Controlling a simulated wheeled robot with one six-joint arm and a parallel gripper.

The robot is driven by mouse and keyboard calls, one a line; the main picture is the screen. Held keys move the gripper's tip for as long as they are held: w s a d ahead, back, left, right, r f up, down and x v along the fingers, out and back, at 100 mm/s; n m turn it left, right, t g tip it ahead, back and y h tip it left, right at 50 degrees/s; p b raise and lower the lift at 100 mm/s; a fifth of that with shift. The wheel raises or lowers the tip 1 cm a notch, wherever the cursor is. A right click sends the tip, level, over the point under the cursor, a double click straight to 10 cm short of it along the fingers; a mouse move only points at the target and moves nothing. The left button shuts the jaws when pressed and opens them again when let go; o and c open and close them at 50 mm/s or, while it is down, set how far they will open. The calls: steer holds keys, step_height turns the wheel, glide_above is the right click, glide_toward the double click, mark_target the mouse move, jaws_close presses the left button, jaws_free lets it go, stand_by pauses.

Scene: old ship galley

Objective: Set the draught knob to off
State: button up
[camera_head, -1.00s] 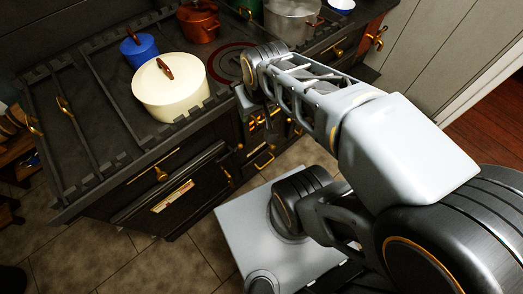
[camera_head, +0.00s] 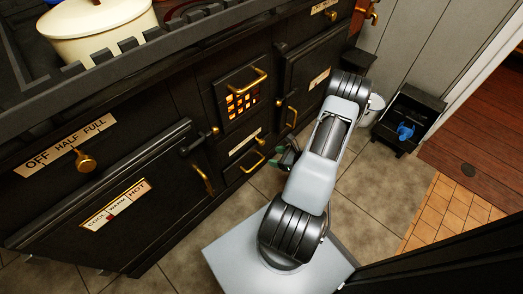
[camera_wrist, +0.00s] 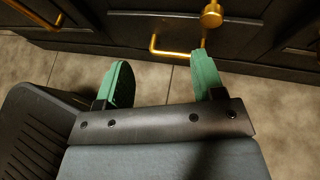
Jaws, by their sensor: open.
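The draught knob (camera_head: 86,162) is a round brass knob on the black stove front, at the left of the head view. It sits just below a cream label (camera_head: 65,146) reading OFF, HALF, FULL. Which mark it points to is too small to tell. My gripper (camera_head: 285,157) is well to the right of this knob, low in front of the stove. In the wrist view its two green fingers (camera_wrist: 162,80) are apart with nothing between them. A brass knob (camera_wrist: 211,15) and a brass bar handle (camera_wrist: 178,47) lie beyond the fingertips there.
The oven door (camera_head: 125,205) has a COOL, WARM, HOT label and a brass handle. A glowing firebox grate (camera_head: 242,103) is right of it. A cream pot (camera_head: 95,25) stands on the stove top. A black box with a blue scoop (camera_head: 405,130) is by the wall. Tiled floor is clear in front.

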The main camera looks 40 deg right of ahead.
mark_target(263, 143)
steer(key=w+f+m+h+b, duration=0.1)
steer(key=w+f, duration=0.1)
steer(key=w, duration=0.2)
steer(key=w+d+f+m+t+h+b, duration=0.1)
steer(key=w+f+b, duration=0.1)
steer(key=w, duration=0.3)
steer(key=w+d+f+m+h+b, duration=0.1)
steer(key=w+f, duration=0.1)
steer(key=w, duration=0.2)
steer(key=shift+w+f+t+b, duration=0.35)
steer(key=shift+f+t+b, duration=0.05)
jaws_close()
steer(key=shift+s, duration=0.1)
